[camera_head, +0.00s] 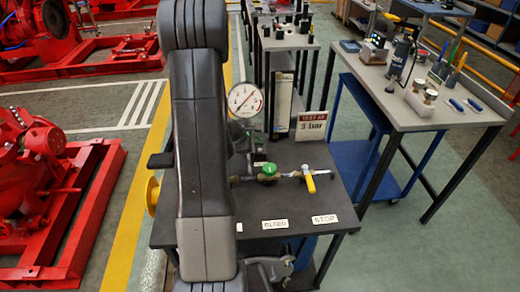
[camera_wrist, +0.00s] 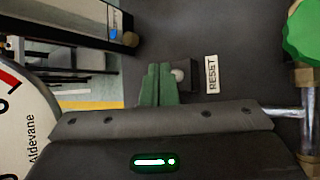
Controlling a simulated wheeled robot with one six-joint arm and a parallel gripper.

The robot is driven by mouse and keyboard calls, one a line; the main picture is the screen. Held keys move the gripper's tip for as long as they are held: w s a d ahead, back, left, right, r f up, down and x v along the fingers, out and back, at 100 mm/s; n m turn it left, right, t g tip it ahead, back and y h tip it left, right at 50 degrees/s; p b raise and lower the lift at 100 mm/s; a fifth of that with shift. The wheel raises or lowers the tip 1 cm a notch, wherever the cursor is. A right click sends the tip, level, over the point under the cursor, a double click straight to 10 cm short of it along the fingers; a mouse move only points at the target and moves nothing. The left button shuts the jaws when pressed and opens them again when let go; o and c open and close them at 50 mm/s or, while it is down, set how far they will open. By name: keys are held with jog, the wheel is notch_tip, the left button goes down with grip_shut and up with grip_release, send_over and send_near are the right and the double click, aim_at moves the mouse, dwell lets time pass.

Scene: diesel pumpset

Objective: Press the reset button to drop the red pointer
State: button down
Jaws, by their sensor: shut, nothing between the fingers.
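The reset button (camera_wrist: 178,75) is a small pale knob on a dark block, beside a white RESET label (camera_wrist: 212,74) on the dark bench top. My gripper (camera_wrist: 157,68) shows green fingers closed together and empty. In the wrist view its tips are just left of the button and partly overlap its block; I cannot tell whether they touch. The round white gauge (camera_head: 245,99) stands on the bench with a red pointer across its face; part of its dial also shows in the wrist view (camera_wrist: 22,125). In the head view my arm hides most of my gripper and the button.
A green valve handle (camera_head: 268,170) and a yellow lever (camera_head: 309,181) sit on a pipe along the dark bench (camera_head: 300,212). A "3 bar" sign (camera_head: 311,126) stands behind. A tool table (camera_head: 420,110) is at the right, with open floor in front.

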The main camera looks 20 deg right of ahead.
jog(key=shift+f+b, duration=0.95)
jog(key=shift+b, duration=0.6)
dwell(0.6)
jog(key=shift+r, duration=0.1)
jog(key=shift+r+p, duration=0.45)
jog(key=shift+r, duration=0.4)
jog(key=shift+r+p, duration=1.6)
jog(key=shift+r, duration=0.95)
jog(key=shift+f, duration=0.15)
notch_tip(320, 180, down, 2)
jog(key=shift+b, duration=0.75)
jog(key=r+p, duration=0.1)
jog(key=p, duration=0.3)
jog(key=shift+r, duration=0.2)
